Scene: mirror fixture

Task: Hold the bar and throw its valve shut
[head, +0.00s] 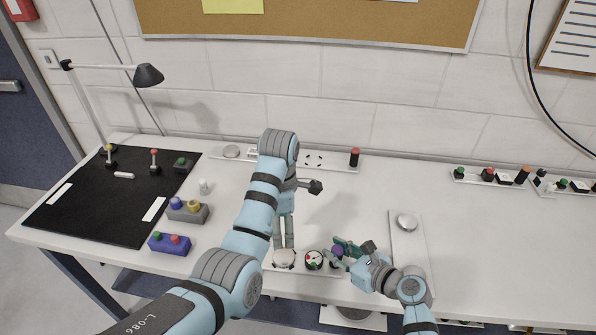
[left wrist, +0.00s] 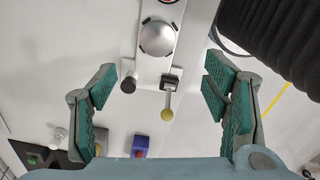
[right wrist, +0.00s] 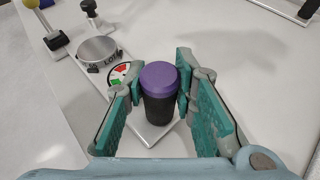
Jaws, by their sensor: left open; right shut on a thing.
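A white bar (head: 300,268) lies near the table's front edge. It bears a silver dome (left wrist: 158,38), a small red-and-green gauge (right wrist: 122,72), a black-topped post (left wrist: 127,83) and a yellow-balled lever (left wrist: 168,112) on a dark base. My right gripper (right wrist: 162,78) is shut on the black post with a purple cap (right wrist: 158,80) at the bar's end. My left gripper (left wrist: 168,76) is open and empty, above the bar; the lever and the black-topped post lie between its spread fingers in its wrist view. The lever is hidden behind my left arm in the head view.
A black mat (head: 90,205) with small levers lies at the left. A grey box (head: 187,211) and a blue box (head: 170,244) with buttons stand beside it.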

